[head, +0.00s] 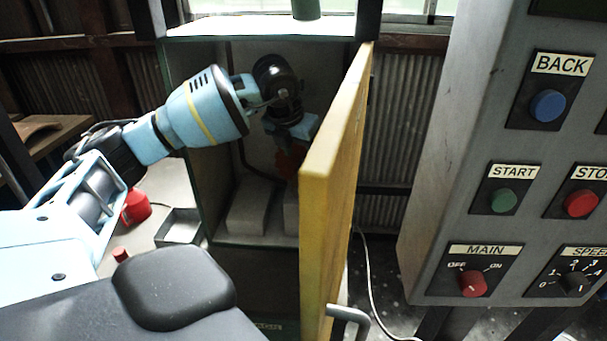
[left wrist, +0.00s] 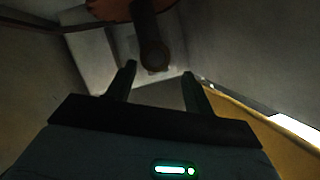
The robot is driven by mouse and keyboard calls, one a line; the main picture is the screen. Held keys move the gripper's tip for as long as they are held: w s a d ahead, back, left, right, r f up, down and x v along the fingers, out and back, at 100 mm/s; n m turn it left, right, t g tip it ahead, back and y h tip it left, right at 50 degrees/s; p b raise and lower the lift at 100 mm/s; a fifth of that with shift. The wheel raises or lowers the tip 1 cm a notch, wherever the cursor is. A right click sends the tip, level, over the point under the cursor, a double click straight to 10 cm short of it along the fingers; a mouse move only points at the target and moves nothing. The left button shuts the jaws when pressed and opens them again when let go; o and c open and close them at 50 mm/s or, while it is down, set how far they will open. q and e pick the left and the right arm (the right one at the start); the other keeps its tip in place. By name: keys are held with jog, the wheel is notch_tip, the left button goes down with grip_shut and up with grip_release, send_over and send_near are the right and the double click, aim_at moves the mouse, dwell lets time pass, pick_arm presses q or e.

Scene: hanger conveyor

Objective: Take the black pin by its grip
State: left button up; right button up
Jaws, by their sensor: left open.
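The black pin (left wrist: 151,42) shows in the left wrist view as a dark cylinder with a rounded end, coming from a reddish-brown round part (left wrist: 112,8). My left gripper (left wrist: 160,71) is open and empty, its two fingers pointing at the pin, with the pin's end just beyond the fingertips. In the head view my left gripper (head: 291,134) is inside the open cabinet, in front of a dark red part (head: 289,160). The pin cannot be made out there. My right gripper is not in view.
The cabinet's yellow door (head: 335,180) stands open close to the right of my left gripper. Pale blocks (head: 250,207) stand on the cabinet floor. A control panel (head: 440,205) with buttons is at the right. A red object (head: 135,207) and an open metal box (head: 181,227) are at the left.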

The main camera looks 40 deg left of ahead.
pick_arm(q)
jog(key=shift+w+a+f, duration=0.15)
jog(key=shift+w+f, duration=0.05)
jog(key=shift+f, duration=0.35)
jog(key=x, duration=0.3)
jog(key=shift+a+f, duration=0.2)
jog(key=shift+f, duration=0.05)
jog(key=shift+w+f, duration=0.15)
jog(key=shift+f, duration=0.3)
jog(key=c, duration=1)
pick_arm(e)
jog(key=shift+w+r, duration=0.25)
